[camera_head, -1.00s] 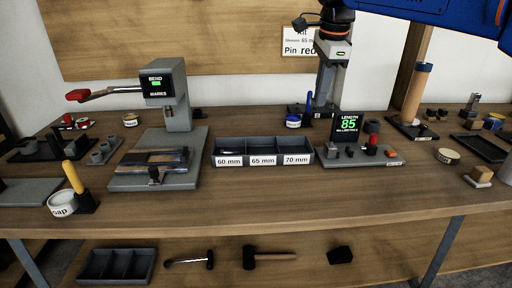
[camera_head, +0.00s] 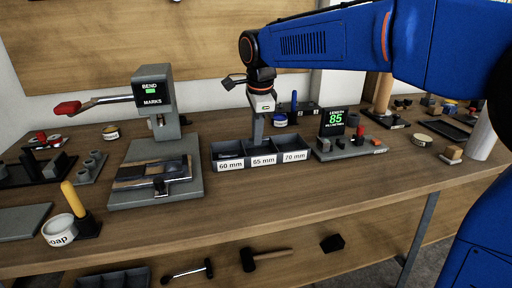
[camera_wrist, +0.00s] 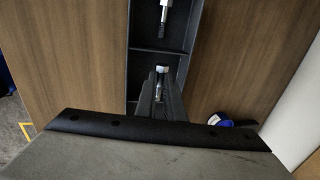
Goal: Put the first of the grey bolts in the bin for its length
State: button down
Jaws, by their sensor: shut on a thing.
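The bin tray (camera_head: 217,164) has three compartments labelled 60, 65 and 70 mm from left to right. My gripper (camera_head: 258,143) points down at the middle, 65 mm compartment. In the wrist view my gripper (camera_wrist: 160,100) is shut on a grey bolt (camera_wrist: 161,70), whose end shows between the fingertips. The fingers hide the rest of it, and I cannot tell whether it touches the compartment floor. Another grey bolt (camera_wrist: 163,20) lies in the neighbouring compartment, seemingly the 60 mm one. The length gauge (camera_head: 336,122) reads 85 millimetres.
The bend press (camera_head: 160,110) with its red-tipped lever stands left of the tray. A blue tin (camera_head: 280,120) sits behind the tray and also shows in the wrist view (camera_wrist: 220,120). The soap cup (camera_head: 58,231) is at the front left. The bench front before the tray is clear.

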jog(key=shift+f, duration=2.1)
jog(key=c, duration=1.9)
grip_release()
jog(key=shift+f, duration=0.15)
jog(key=shift+o, duration=0.2)
notch_tip(320, 180, up, 12)
jog(key=s, duration=0.2)
jog(key=shift+s+d, duration=0.15)
jog(key=shift+d, duration=0.2)
